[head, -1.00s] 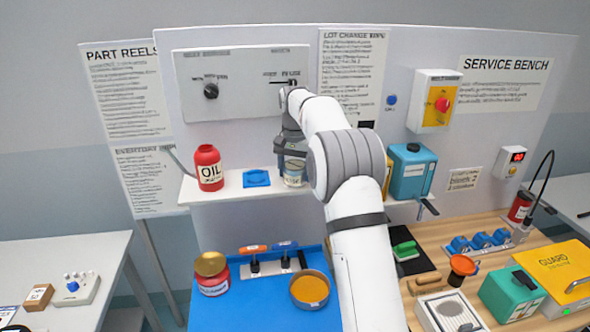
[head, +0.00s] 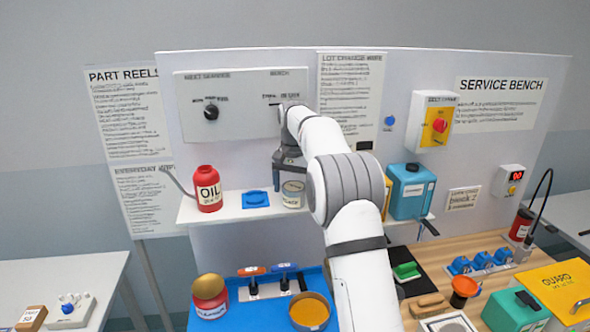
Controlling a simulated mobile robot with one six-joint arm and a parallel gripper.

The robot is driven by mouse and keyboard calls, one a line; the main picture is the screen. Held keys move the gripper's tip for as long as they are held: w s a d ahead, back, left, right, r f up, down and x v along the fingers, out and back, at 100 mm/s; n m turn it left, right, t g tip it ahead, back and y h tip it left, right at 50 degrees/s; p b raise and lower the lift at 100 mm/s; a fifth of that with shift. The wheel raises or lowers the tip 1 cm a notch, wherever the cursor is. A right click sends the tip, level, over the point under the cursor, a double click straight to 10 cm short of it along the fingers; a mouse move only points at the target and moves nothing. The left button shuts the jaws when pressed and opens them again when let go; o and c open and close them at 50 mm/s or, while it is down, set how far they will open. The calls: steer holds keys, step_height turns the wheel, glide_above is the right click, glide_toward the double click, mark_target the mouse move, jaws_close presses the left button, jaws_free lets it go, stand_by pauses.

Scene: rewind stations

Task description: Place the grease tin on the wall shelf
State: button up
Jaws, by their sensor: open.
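The grease tin (head: 293,195), a small pale tin with a label too blurred to read, stands upright on the white wall shelf (head: 228,214). It is to the right of a blue pad or tray (head: 256,199) on the same shelf. My gripper (head: 290,168) is just above the tin, pointing down at it, with its jaws open and nothing in them. My arm hides the shelf just right of the tin.
A red oil bottle (head: 208,189) stands at the shelf's left, and a teal canister (head: 410,190) at the right beyond my arm. Below, a blue mat holds a red jar (head: 210,298), an open orange tin (head: 309,312) and two-handled tools.

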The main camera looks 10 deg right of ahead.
mark_target(294, 186)
step_height(294, 186, up, 9)
steer(key=shift+r, duration=0.2)
steer(key=s+r+n+t, duration=0.1)
steer(key=s+r+n, duration=0.15)
steer(key=s, duration=0.75)
steer(key=s+r+n+t, duration=0.1)
steer(key=s+r, duration=0.2)
steer(key=s, duration=0.7)
steer(key=s+f+n+t, duration=0.1)
steer(key=s+f, duration=0.5)
steer(key=s, duration=0.5)
steer(key=s+f+n+t, duration=0.1)
steer(key=s+f, duration=0.6)
steer(key=s, duration=0.4)
steer(key=shift+s+d+f+t, duration=0.15)
steer(key=shift+d+f+t, duration=0.1)
steer(key=shift+f+t, duration=0.05)
steer(key=shift+f+n, duration=0.1)
steer(key=shift+n, duration=0.15)
